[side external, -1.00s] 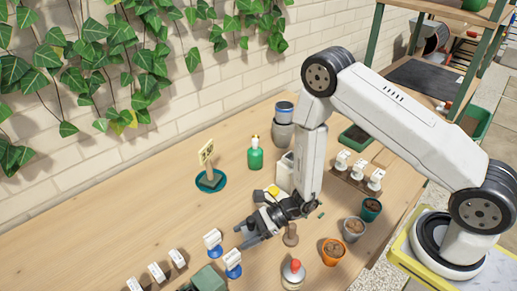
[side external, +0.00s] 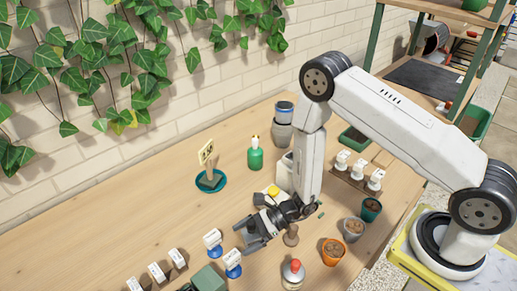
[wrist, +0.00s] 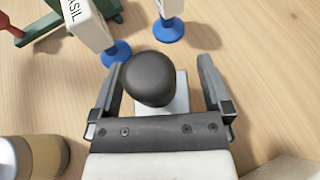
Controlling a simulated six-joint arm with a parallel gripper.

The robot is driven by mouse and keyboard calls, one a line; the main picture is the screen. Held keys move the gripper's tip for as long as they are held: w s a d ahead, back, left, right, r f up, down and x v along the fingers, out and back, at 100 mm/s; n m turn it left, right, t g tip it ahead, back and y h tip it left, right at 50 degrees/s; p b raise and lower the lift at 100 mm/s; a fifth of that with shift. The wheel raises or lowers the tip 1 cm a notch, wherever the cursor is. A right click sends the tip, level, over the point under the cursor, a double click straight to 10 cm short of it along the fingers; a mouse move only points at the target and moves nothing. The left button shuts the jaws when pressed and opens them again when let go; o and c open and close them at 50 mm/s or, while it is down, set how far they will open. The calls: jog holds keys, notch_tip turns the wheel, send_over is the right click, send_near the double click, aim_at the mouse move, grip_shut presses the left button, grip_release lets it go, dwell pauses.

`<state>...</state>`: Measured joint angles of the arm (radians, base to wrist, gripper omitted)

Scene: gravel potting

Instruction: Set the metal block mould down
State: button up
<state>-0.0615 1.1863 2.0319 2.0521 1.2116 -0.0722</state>
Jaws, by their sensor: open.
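In the wrist view, a dark rounded knob on a pale square metal base, which looks like the metal block mould (wrist: 178,104), stands on the wooden table between my fingers. In the side view, my gripper (side external: 248,238) is low over the table, beside the blue-footed labels. The mould cannot be made out there, as the gripper hides that spot.
Two white labels on blue feet (side external: 212,242) (side external: 233,263) stand just beyond my fingertips. A green object (side external: 208,280) is near the front. The table's middle left is clear.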

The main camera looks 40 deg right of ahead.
jog(key=shift+r, duration=0.1)
jog(key=shift+r, duration=0.4)
jog(key=shift+d+r, duration=0.2)
jog(key=v, duration=1.1)
jog(key=shift+s+d, duration=0.2)
jog(key=shift+d, duration=0.05)
jog(key=shift+r, duration=0.1)
